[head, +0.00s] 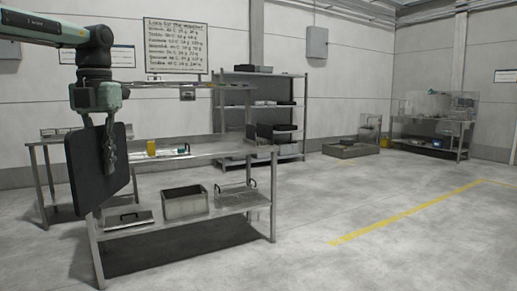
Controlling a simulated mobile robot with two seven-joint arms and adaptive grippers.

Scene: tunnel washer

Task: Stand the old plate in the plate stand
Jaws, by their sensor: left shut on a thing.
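My left gripper (110,163) comes down from the upper left and is shut on a dark, flat, square plate (85,172) with rounded corners. The plate hangs upright in front of the left part of the steel table (225,147), seen at an angle. The gripper hides part of its right side. A wire rack with dark handles (235,193) stands on the table's lower shelf at the right; I cannot tell whether it is the plate stand. My right gripper is not in view.
A yellow item (152,147) stands on the tabletop. The lower shelf also holds a steel bin (185,207) and a flat tray (127,219). Shelving (304,115) stands behind. The floor at the right, with a yellow line (400,212), is clear.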

